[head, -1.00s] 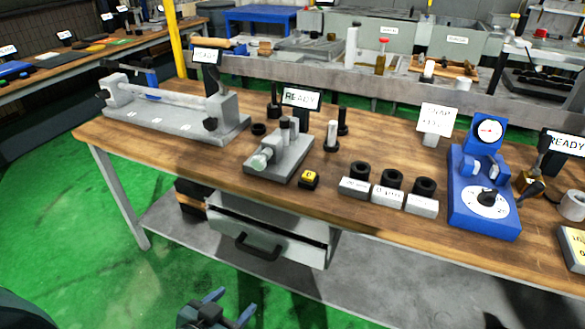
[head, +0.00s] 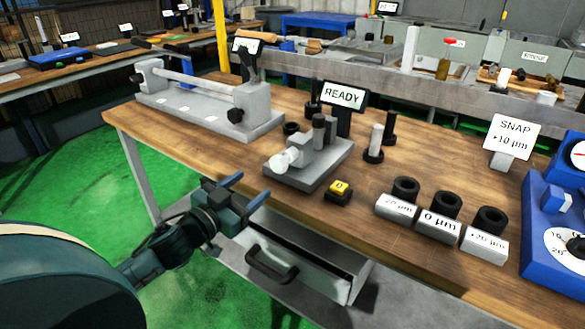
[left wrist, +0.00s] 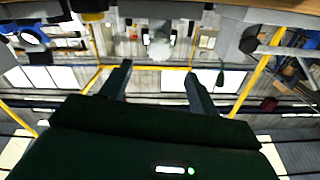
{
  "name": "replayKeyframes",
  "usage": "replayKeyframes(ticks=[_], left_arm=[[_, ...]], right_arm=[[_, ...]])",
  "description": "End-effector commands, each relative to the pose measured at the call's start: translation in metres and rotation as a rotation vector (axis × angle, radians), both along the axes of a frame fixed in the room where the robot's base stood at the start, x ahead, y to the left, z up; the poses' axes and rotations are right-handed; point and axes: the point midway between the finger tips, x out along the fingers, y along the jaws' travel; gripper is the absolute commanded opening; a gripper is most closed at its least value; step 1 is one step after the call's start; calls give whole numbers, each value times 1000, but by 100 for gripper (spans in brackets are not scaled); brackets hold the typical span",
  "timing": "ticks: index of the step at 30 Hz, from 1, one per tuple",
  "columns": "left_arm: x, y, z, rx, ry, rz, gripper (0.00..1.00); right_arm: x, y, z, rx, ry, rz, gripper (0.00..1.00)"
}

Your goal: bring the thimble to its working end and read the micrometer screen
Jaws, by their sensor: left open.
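The micrometer (head: 318,160) is a grey bench unit near the table's front edge in the head view. Its pale round thimble (head: 280,163) faces front left; a pale round part, apparently the thimble, also shows in the left wrist view (left wrist: 159,49), between and beyond the fingers. The micrometer screen (head: 343,96) stands behind and reads "READY". My left gripper (head: 250,191) is open and empty, in front of the table edge, front left of the thimble and apart from it. Its two fingers spread in the left wrist view (left wrist: 158,74). My right gripper is not in view.
A yellow-topped button (head: 339,190) sits right of the micrometer. Ring gauges with labelled blocks (head: 440,225) stand farther right, then a blue gauge (head: 548,215). A long grey bench device (head: 205,105) stands at the left. A drawer (head: 300,260) juts out below the tabletop.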

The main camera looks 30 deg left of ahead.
Motion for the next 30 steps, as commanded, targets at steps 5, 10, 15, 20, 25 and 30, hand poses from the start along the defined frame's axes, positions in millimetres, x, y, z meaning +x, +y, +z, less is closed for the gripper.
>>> replayKeyframes(ticks=[5, 10, 15, 20, 25, 30], left_arm=[[11, -1, 1, 0, -3, -2, 61], [36, -3, 1, 1, -3, 0, 61], [64, -5, 1, 0, -3, 0, 61], [89, -7, 1, 0, -1, 1, 61], [113, -8, 0, 0, 0, 2, 61], [126, -10, -1, -1, 1, 0, 61]], right_arm=[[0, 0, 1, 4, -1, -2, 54], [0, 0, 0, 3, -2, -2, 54], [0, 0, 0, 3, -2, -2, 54], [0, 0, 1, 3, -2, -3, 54], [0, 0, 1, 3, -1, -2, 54], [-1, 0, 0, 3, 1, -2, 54]])
